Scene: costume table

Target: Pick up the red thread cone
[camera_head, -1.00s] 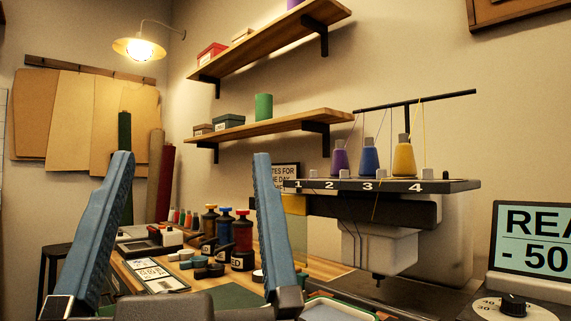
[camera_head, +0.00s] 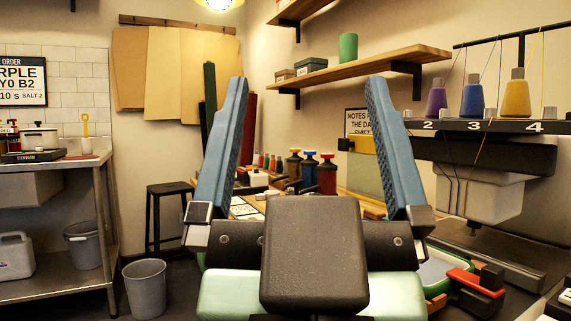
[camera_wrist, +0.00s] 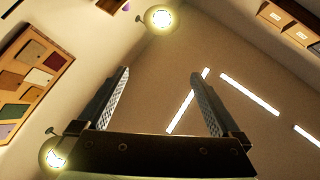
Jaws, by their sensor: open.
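I cannot make out a red thread cone for certain. The embroidery machine's numbered rack (camera_head: 480,126) at right holds a purple cone (camera_head: 437,101), a blue cone (camera_head: 473,98) and a yellow cone (camera_head: 516,97). The rack's left end is hidden behind my right finger. A red bottle-shaped thing (camera_head: 326,176) stands on the wooden table between my fingers, with small coloured items farther back. My gripper (camera_head: 307,80) is open, empty and raised in front of the camera. In the wrist view my gripper (camera_wrist: 158,73) points toward the ceiling and lamps.
A steel table (camera_head: 60,164) stands at left with a grey bin (camera_head: 145,289) on the floor beside it. A black stool (camera_head: 170,188) stands behind. Wall shelves (camera_head: 370,67) are above the wooden table. A green tray (camera_head: 438,268) and a red-and-black item (camera_head: 475,282) lie at lower right.

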